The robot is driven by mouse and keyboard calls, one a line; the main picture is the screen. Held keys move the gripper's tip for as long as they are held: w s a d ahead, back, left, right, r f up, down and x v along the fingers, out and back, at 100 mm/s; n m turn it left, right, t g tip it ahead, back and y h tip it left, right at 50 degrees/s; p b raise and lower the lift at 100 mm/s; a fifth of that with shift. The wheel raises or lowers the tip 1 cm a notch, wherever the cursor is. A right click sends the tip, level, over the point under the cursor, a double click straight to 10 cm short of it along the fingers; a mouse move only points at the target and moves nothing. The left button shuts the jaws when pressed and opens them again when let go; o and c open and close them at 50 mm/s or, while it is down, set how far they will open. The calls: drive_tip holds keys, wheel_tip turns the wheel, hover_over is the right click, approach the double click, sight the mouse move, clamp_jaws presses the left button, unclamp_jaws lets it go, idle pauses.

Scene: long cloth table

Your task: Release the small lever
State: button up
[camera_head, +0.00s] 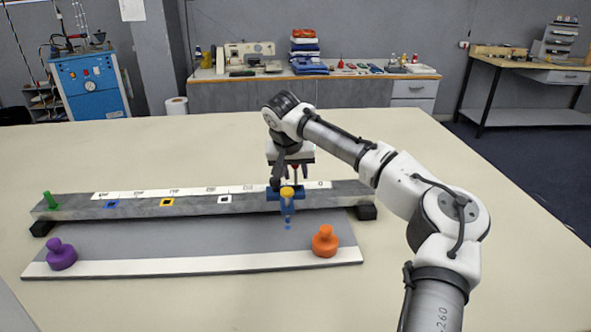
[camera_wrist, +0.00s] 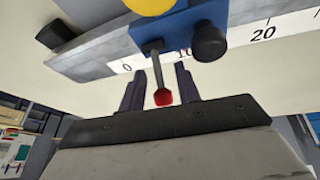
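The small lever (camera_wrist: 154,58) is a thin grey rod with a red tip (camera_wrist: 163,97). It sticks out of a blue slider (camera_wrist: 178,28) that sits on a grey rail. In the wrist view the lever lies between the two dark fingers of my gripper (camera_wrist: 161,70), with a gap on each side. My gripper is open and seems to touch nothing. A black knob (camera_wrist: 209,44) is beside the lever on the slider. In the head view the blue slider (camera_head: 273,194) with its yellow top (camera_head: 287,191) is near the right end of the rail, below my gripper.
The grey rail (camera_head: 190,207) bears a white number scale and coloured square marks. A green peg (camera_head: 50,201) stands at its left end. A purple knob (camera_head: 61,255) and an orange knob (camera_head: 325,241) stand on the board in front. The cloth table is otherwise clear.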

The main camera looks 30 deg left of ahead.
drive_tip(key=shift+w+f, duration=0.15)
drive_tip(key=shift+f, duration=0.2)
drive_tip(key=c, duration=0.6)
drive_tip(key=shift+r, duration=0.15)
clamp_jaws()
